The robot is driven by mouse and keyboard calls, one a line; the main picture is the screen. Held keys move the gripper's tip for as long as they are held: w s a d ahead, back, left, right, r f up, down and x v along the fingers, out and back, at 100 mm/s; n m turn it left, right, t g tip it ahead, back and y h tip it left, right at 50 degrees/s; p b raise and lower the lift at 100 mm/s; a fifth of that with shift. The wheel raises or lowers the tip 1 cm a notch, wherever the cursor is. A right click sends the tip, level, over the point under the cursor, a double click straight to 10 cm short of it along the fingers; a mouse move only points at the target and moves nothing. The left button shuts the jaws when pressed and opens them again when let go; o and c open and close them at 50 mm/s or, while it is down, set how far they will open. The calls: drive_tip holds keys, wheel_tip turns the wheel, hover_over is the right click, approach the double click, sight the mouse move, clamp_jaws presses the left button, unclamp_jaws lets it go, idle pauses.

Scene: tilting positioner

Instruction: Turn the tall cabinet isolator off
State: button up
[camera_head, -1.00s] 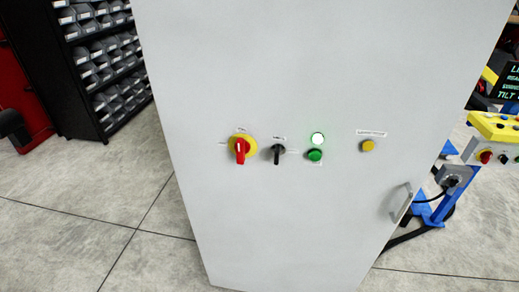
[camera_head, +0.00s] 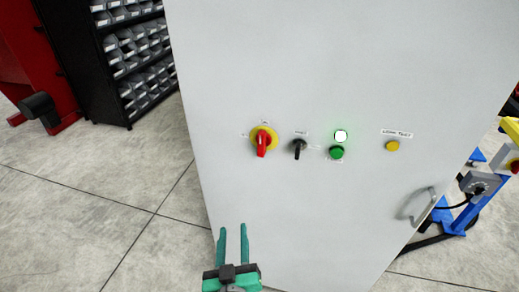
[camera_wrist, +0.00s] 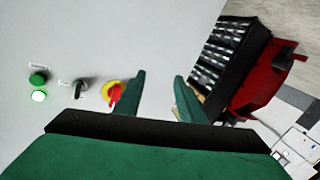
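The tall grey cabinet (camera_head: 330,60) fills the middle of the head view. Its isolator (camera_head: 263,140) is a red handle on a yellow round plate at the left of the control row. The red handle points about straight down in the head view. My gripper (camera_head: 233,230) is in front of the cabinet, below and left of the isolator, open and empty. In the wrist view, the isolator (camera_wrist: 112,92) lies just left of my gripper's left finger, partly covered by it. My gripper (camera_wrist: 160,78) shows two green fingers spread apart there. It looks apart from the handle.
Right of the isolator are a black selector switch (camera_head: 299,147), a lit white lamp (camera_head: 341,136), a green button (camera_head: 336,153) and a yellow button (camera_head: 392,146). A cabinet handle (camera_head: 420,205) sticks out at right. A bin shelf (camera_head: 130,55) stands behind left.

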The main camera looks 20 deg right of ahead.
drive_tip(key=w+d+r+m+h, duration=0.3)
drive_tip(key=w+r, duration=0.1)
drive_tip(key=r, duration=0.5)
drive_tip(key=m+g+h, duration=0.2)
drive_tip(key=m+h, duration=0.1)
drive_tip(key=m, duration=0.1)
approach(260, 141)
drive_tip(key=x, duration=0.9)
drive_tip(key=shift+d, duration=0.15)
clamp_jaws()
